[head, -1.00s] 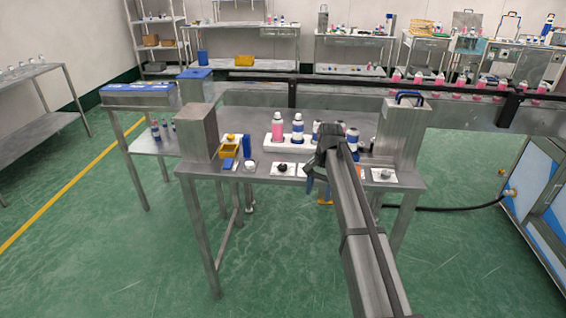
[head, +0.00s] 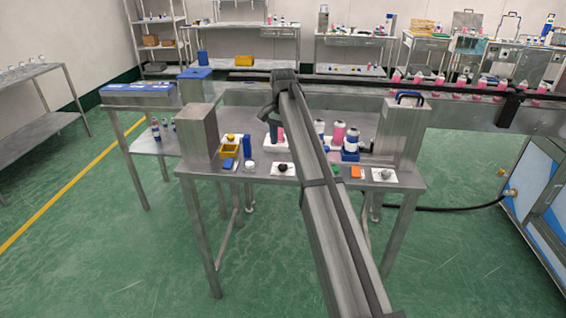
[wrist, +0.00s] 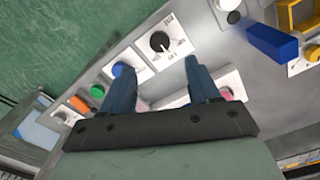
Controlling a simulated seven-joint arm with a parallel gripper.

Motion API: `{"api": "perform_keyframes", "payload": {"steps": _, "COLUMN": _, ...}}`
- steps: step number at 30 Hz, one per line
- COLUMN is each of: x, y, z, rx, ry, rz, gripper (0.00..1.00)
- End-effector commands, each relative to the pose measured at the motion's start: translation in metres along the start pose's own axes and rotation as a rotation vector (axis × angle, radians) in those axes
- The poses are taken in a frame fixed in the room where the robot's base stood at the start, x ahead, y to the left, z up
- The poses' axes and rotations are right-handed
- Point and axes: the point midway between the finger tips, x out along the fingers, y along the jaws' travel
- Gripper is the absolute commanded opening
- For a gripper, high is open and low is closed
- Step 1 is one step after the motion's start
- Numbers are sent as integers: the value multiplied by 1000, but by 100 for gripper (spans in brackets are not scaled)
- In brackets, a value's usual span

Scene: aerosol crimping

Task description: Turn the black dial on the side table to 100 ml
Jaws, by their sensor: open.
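The black dial (head: 282,168) sits on a white plate near the front edge of the metal side table (head: 262,175). In the wrist view the dial (wrist: 159,41) is a round black knob with a light pointer mark, with small scale marks on its plate that are too small to read. My gripper (head: 272,122) is above the table, towards its back, apart from the dial. In the wrist view my gripper (wrist: 158,68) has its two blue fingers spread wide and nothing between them. The dial shows beyond and between the fingertips.
Blue (wrist: 120,69), green and orange (wrist: 78,104) buttons line up beside the dial. Bottles (head: 337,132) stand behind. Metal posts (head: 198,130) flank the table.

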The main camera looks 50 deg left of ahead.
Motion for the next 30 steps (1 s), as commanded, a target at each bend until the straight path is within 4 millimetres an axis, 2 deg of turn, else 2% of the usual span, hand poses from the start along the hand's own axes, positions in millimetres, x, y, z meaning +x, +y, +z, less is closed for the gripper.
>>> {"api": "perform_keyframes", "payload": {"steps": 1, "x": 11, "y": 1, "z": 1, "rx": 0, "ry": -2, "rz": 1, "gripper": 61}}
{"api": "perform_keyframes", "payload": {"steps": 6, "x": 41, "y": 1, "z": 1, "rx": 0, "ry": -2, "rz": 1, "gripper": 61}}
{"api": "perform_keyframes", "payload": {"steps": 15, "x": 79, "y": 0, "z": 0, "rx": 0, "ry": -1, "rz": 0, "gripper": 61}}
{"api": "perform_keyframes", "payload": {"steps": 21, "x": 89, "y": 0, "z": 0, "rx": 0, "ry": 0, "rz": 0, "gripper": 61}}
{"api": "perform_keyframes", "payload": {"steps": 30, "x": 90, "y": 0, "z": 0, "rx": 0, "ry": 0, "rz": 0, "gripper": 61}}
